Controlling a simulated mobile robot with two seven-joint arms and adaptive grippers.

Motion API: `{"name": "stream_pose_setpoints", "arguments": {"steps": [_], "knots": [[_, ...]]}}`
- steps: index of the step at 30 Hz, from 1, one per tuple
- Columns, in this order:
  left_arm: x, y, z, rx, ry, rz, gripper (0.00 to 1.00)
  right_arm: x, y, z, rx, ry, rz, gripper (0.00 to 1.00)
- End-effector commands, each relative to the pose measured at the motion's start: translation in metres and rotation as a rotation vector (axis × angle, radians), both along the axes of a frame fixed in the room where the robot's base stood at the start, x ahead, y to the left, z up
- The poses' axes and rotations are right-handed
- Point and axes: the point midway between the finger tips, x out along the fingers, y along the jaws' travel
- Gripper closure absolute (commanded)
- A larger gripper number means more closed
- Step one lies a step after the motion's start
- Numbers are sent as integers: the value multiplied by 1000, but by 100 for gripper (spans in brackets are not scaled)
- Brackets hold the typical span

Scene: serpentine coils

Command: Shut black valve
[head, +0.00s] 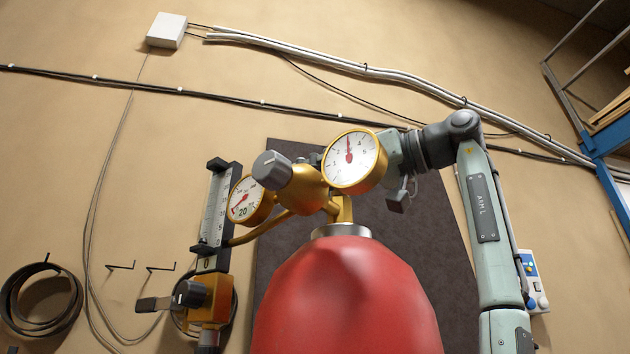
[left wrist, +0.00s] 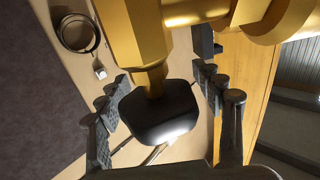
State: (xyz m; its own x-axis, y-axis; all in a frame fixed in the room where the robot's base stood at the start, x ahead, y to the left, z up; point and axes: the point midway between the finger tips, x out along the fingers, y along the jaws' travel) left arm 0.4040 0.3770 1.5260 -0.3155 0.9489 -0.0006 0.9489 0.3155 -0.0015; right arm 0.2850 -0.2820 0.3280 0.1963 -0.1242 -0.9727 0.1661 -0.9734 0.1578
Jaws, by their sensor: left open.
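In the left wrist view, a black valve knob (left wrist: 160,112) sits on the end of a gold stem. My left gripper (left wrist: 160,80) is open, with one ridged finger on each side of the knob; I cannot tell whether either touches it. In the head view, my left arm (head: 485,215) rises at the right and reaches behind the right gauge (head: 352,160). That gauge hides most of the gripper. A dark grey knob (head: 272,170) shows on the gold regulator (head: 305,188); I cannot tell if it is the same knob. My right gripper is out of view.
A red cylinder (head: 345,300) stands below the regulator. A second gauge (head: 248,200) and a flow meter (head: 214,220) are at left, with another dark knob (head: 190,293) below. A coiled hose (head: 38,300) hangs on the wall.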

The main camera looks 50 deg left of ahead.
Motion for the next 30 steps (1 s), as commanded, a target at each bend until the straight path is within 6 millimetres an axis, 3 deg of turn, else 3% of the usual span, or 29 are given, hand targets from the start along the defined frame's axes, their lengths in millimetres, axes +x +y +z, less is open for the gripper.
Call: {"name": "stream_pose_setpoints", "arguments": {"steps": [8, 20, 30], "knots": [[-1, 2, 0, 1, 0, 0, 34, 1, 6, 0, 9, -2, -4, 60], [0, 1, 0, 0, 0, 0, 84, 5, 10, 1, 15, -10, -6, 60], [0, 1, 0, 1, 0, -1, 90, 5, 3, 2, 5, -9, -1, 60]]}}
